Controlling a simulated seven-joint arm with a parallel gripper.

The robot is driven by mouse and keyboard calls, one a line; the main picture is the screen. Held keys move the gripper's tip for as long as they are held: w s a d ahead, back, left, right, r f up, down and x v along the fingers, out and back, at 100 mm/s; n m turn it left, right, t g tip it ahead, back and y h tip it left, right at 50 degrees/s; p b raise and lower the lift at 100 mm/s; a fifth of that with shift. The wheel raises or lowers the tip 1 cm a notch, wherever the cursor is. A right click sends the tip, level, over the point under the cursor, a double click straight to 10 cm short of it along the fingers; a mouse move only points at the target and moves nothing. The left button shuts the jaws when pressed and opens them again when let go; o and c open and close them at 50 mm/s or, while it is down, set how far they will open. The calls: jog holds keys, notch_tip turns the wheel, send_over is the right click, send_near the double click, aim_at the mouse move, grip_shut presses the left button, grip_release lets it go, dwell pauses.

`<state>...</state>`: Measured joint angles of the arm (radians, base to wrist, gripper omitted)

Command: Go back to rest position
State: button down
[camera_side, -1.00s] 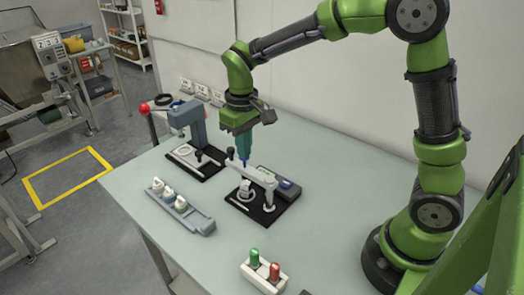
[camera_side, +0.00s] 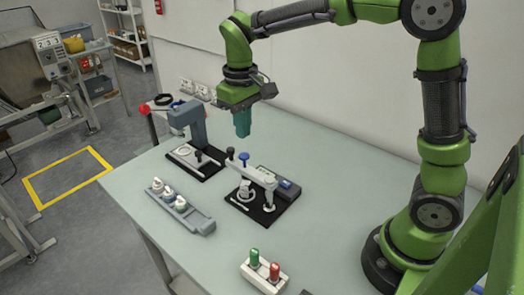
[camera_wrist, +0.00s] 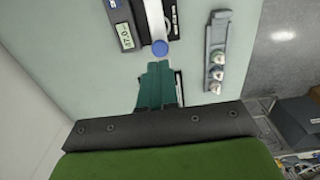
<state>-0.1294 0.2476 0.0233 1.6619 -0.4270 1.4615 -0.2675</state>
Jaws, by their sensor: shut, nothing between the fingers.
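My gripper (camera_side: 243,133) has teal fingers and hangs pointing down above the table, at the back of the fixtures. It is shut and empty. In the wrist view the closed fingers (camera_wrist: 159,68) show at the bottom centre, below the blue knob (camera_wrist: 160,48). In the side view the blue knob (camera_side: 244,156) sits on the light lever arm of the black-based fixture (camera_side: 262,209), below the fingertips and apart from them.
A grey press (camera_side: 190,125) on a black base stands to the left. The table's middle right is clear.

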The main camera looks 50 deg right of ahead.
jog(key=shift+r, duration=0.2)
jog(key=shift+w, duration=0.1)
jog(key=s+d+r+m+t+y, duration=0.1)
jog(key=s+r+m+t, duration=0.1)
jog(key=s, duration=0.6)
jog(key=s+d+r+m+t+y, duration=0.1)
jog(key=s+m+t, duration=0.1)
jog(key=s+t, duration=0.3)
jog(key=s, duration=0.3)
jog(key=shift+s+d+r, duration=0.3)
jog(key=shift+d+r, duration=0.05)
jog(key=shift+r, duration=0.05)
